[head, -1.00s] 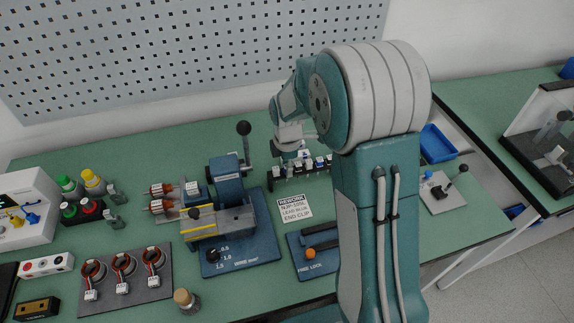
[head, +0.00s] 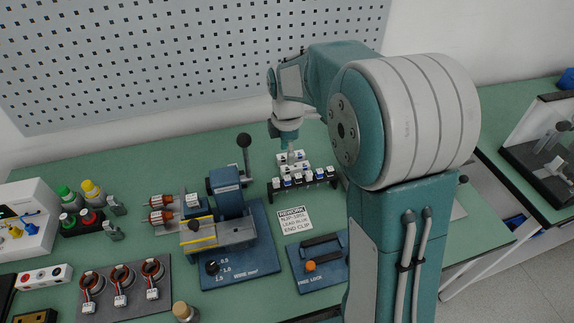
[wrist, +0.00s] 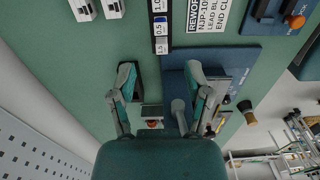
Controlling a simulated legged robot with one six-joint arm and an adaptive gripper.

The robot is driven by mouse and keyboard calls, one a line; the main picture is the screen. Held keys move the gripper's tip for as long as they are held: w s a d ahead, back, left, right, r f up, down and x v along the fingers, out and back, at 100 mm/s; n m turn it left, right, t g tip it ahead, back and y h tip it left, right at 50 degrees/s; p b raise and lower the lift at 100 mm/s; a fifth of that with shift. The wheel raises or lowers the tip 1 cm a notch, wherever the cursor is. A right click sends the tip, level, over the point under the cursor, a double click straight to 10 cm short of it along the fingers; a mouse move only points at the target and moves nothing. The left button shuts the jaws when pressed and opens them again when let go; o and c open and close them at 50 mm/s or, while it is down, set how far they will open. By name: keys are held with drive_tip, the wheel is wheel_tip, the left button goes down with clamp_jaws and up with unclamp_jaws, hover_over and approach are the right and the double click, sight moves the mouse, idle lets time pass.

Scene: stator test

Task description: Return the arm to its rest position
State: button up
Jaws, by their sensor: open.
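My arm rises at the right of the head view, with its big grey-banded joint folded high and the forearm reaching back and left. My gripper hangs below the wrist over the bench, near the rack of small connectors (head: 303,181); its fingers are hard to make out there. In the wrist view my gripper (wrist: 160,78) shows its two fingers spread well apart, with nothing between them but the bench and the blue-based crimping press (wrist: 228,58) beyond. The gripper is above the bench and holds nothing.
The crimping press (head: 255,262) with its upright black-knobbed lever stands left of my arm. A rework card (head: 294,221) and a blue lever fixture (head: 318,258) lie in front. Stators sit on a dark mat (head: 102,302). The perforated wall panel (head: 190,50) is behind.

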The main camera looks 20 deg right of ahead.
drive_tip(key=shift+r, duration=0.9)
drive_tip(key=shift+r, duration=0.1)
drive_tip(key=s+r+m+t, duration=0.2)
drive_tip(key=s+r+m, duration=0.2)
drive_tip(key=s+m, duration=0.5)
drive_tip(key=s+r+m+t, duration=0.3)
drive_tip(key=s+m, duration=0.6)
drive_tip(key=s, duration=0.6)
drive_tip(key=shift+r+t, duration=0.3)
drive_tip(key=shift+r, duration=0.5)
drive_tip(key=shift+s, duration=0.1)
